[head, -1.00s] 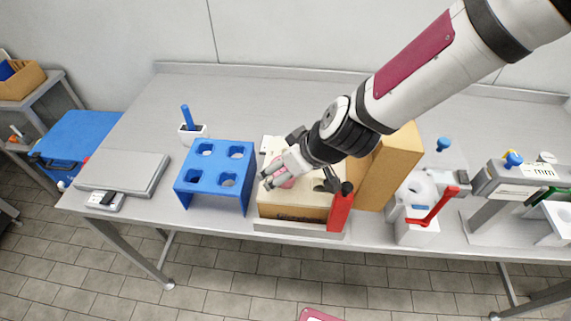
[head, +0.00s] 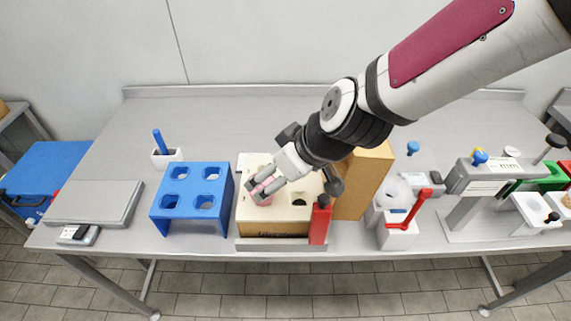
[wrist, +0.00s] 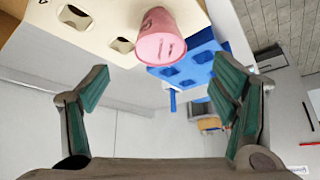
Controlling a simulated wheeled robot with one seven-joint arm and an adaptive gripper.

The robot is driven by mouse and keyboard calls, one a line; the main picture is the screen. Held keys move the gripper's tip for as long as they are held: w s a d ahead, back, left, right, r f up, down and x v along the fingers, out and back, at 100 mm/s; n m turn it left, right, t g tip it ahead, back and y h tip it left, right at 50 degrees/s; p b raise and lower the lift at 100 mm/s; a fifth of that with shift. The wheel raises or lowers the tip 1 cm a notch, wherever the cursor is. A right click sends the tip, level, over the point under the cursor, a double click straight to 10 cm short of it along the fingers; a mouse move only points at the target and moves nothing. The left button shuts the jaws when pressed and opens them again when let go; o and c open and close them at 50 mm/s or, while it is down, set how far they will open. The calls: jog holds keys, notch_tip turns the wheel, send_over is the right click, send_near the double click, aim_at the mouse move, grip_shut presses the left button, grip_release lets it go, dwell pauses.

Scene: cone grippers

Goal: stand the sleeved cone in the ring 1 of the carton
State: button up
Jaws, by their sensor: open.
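The pink sleeved cone (head: 264,195) stands at the cream, holed top of the carton (head: 275,227). In the wrist view the cone (wrist: 163,38) looks upright in the carton top (wrist: 85,28), beside two empty-looking holes. Its lower part is hidden. My gripper (head: 272,186) is beside the cone in the head view and partly covers it. In the wrist view my gripper (wrist: 162,88) has its two fingers wide apart, nothing between them, and the cone lies beyond the tips. Part of the carton top is hidden by my gripper.
A blue holed stand (head: 192,195) is left of the carton. A red upright piece (head: 320,222) is at its front right corner, and a tall brown box (head: 362,185) is behind right. A white holder with a red handle (head: 398,225) stands further right. The back of the table is clear.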

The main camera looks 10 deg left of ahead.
jog(key=shift+v, duration=2.05)
jog(key=shift+s, duration=0.1)
